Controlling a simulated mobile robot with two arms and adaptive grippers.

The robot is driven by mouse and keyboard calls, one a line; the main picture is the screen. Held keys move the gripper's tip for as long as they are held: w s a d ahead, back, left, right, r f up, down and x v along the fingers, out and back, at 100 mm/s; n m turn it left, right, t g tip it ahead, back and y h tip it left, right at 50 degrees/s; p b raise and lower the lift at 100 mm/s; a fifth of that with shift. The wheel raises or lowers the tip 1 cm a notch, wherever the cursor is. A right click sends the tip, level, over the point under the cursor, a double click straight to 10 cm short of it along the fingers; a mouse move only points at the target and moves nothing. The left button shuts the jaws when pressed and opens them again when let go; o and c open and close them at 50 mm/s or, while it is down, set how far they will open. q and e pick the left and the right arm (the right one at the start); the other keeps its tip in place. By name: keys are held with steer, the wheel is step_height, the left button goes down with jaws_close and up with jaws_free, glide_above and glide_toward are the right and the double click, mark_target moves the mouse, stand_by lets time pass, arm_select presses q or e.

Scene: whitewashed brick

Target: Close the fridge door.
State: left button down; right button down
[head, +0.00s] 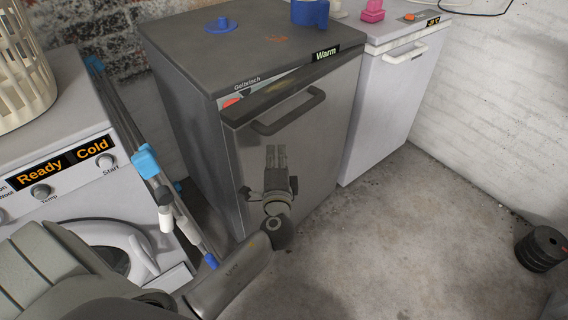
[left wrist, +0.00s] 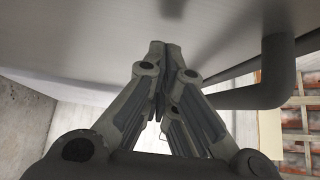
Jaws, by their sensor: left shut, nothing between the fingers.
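The dark grey fridge (head: 185,75) with a "Warm" display stands at the centre of the head view. Its door (head: 325,125) looks slightly ajar at its left edge, with the right edge close to the body. A dark bar handle (head: 290,112) runs across the top of the door; it also shows at the right of the left wrist view (left wrist: 283,75). My left gripper (head: 276,148) is shut and empty, its fingers pointing at the door front below the handle. In the left wrist view the fingertips (left wrist: 160,46) are at or very near the door surface; I cannot tell whether they touch.
A washing machine (head: 75,190) stands left, with a folded rack with blue clips (head: 145,160) between it and the fridge. A white freezer (head: 385,105) stands right of the fridge. Dark weights (head: 540,248) lie far right. The concrete floor (head: 400,230) in front is clear.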

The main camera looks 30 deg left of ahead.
arm_select(q)
steer(key=shift+w+a, duration=0.15)
steer(key=shift+a, duration=0.3)
arm_select(e)
steer(key=shift+w, duration=0.1)
arm_select(q)
steer(key=shift+a, duration=0.1)
arm_select(e)
steer(key=shift+f, duration=0.1)
arm_select(q)
steer(key=a, duration=0.3)
steer(key=w+a, duration=0.1)
steer(key=a, duration=0.2)
steer(key=shift+w+a, duration=0.15)
steer(key=shift+w, duration=0.05)
arm_select(e)
steer(key=shift+a, duration=0.1)
arm_select(q)
steer(key=shift+d, duration=0.2)
